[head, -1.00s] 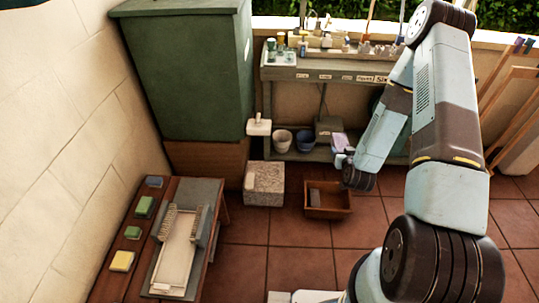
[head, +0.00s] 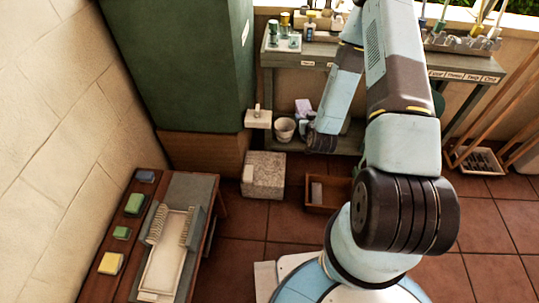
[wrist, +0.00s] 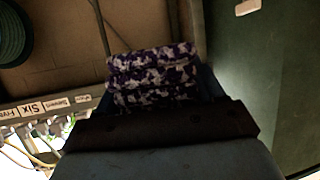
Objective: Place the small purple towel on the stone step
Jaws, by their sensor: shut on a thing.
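The small purple towel (head: 303,106) is a folded, purple-and-white patterned bundle. In the wrist view the towel (wrist: 153,76) sits between the fingers of my gripper (wrist: 160,95). In the head view my gripper (head: 308,122) is small and partly hidden by my wrist. It is shut on the towel and holds it in the air in front of the bench's lower part. The stone step (head: 263,176) is a speckled grey block on the tiles, lower and to the left of my gripper. Its top looks mostly clear; a small pale piece is at its left side.
A wooden crate (head: 328,195) stands right of the step. A white pot (head: 284,130) and a small white basin (head: 258,119) are behind it. A green cabinet (head: 180,70) stands at the left, and a low table (head: 210,190) with sponges in front of it.

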